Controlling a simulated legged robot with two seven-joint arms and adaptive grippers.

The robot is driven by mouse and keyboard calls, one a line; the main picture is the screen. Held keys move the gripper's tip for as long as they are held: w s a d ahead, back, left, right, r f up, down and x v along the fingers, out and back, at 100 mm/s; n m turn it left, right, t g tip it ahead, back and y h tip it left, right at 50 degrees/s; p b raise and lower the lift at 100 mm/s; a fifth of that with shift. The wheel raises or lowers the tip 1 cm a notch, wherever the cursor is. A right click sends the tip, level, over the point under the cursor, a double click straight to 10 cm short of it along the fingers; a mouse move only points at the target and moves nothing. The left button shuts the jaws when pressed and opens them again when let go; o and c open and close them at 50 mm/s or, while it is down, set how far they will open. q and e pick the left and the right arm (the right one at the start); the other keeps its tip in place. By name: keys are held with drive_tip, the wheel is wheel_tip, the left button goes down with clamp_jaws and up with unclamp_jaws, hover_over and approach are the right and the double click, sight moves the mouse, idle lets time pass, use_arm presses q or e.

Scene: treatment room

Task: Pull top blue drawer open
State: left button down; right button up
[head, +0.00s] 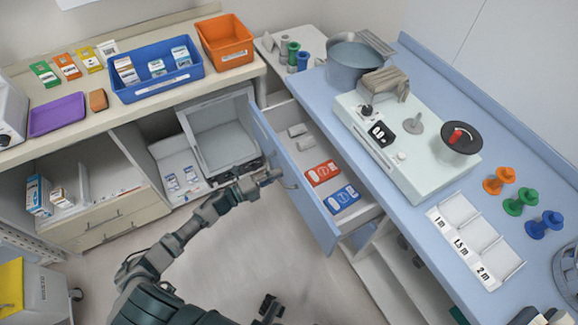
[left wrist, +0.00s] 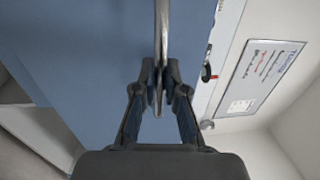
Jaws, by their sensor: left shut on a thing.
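The top blue drawer (head: 298,178) stands pulled out from under the blue counter, its inside showing in the head view. Red (head: 323,173) and blue (head: 342,199) packs and small grey items lie in it. My left gripper (head: 270,177) is at the outer side of the drawer front, shut on its metal handle (head: 289,184). In the left wrist view the fingers (left wrist: 160,88) close around the handle bar (left wrist: 161,35), with the blue front (left wrist: 80,60) behind. A dark part at the bottom of the head view looks like my right gripper (head: 270,307); its jaws are unclear.
A mint-coloured device (head: 400,160), a grey pot (head: 354,65) and coloured spools (head: 520,202) stand on the blue counter (head: 400,88). At left, a beige counter (head: 90,110) holds a blue bin (head: 157,92) and an orange bin (head: 226,45). The floor (head: 240,250) before the drawer is clear.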

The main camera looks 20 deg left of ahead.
use_arm(q)
drive_tip(key=r+p+v, duration=0.2)
drive_tip(key=p+v, duration=0.2)
drive_tip(key=v, duration=1.5)
drive_tip(key=shift+s+f, duration=0.3)
drive_tip(key=shift+s, duration=0.2)
use_arm(e)
wheel_tip(320, 180, down, 11)
drive_tip(key=g, duration=0.1)
drive_tip(key=shift+s, duration=0.4)
use_arm(q)
drive_tip(key=shift+d, duration=0.1)
use_arm(e)
drive_tip(key=shift+a, duration=0.2)
use_arm(q)
drive_tip(key=c, duration=1.2)
unclamp_jaws()
drive_tip(key=shift+w+r, duration=0.1)
drive_tip(key=shift+r, duration=0.05)
use_arm(e)
drive_tip(key=shift+d, duration=0.1)
drive_tip(key=shift+d, duration=0.2)
use_arm(q)
drive_tip(key=v, duration=1.2)
use_arm(e)
drive_tip(key=shift+a, duration=0.15)
